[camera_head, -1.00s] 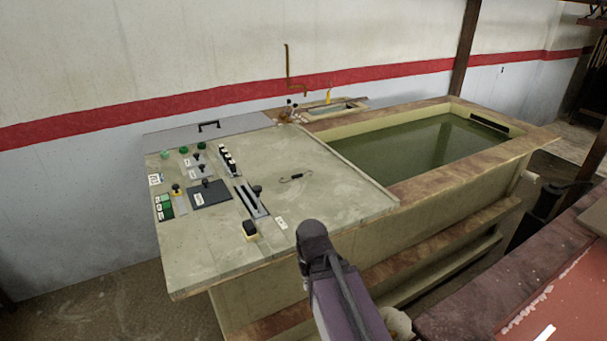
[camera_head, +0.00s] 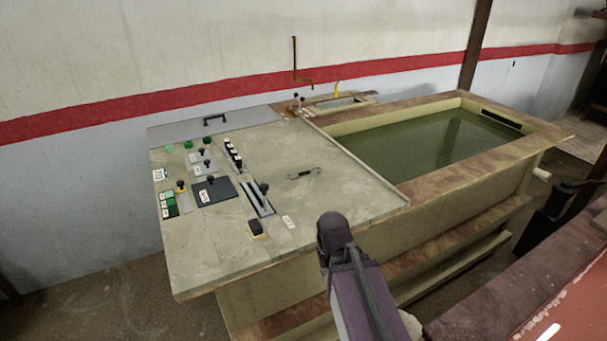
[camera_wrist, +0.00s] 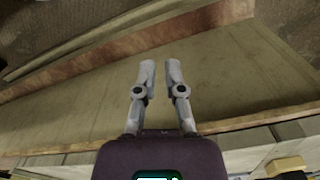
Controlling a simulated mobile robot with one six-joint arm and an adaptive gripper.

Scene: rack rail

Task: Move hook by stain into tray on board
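A thin dark hook (camera_head: 303,174) with curled ends lies on the pale, worn board (camera_head: 335,200), right of the controls. A shallow, pale, tray-like recess (camera_head: 345,102) with a raised rim is at the back, beside the tank; I cannot tell if it is the task's tray. No single stain stands out on the mottled board. My gripper's two grey fingers (camera_wrist: 160,72) show in the wrist view, apart with a narrow empty gap. They are over the pale front side of the bench, away from the hook. In the head view my arm hides the fingers.
Black levers, green buttons and a dark plate (camera_head: 214,190) fill the board's left part. A black-and-yellow switch (camera_head: 256,228) is near its front edge. A tank of green water (camera_head: 430,145) lies to the right. A red-topped surface (camera_head: 570,300) is at lower right.

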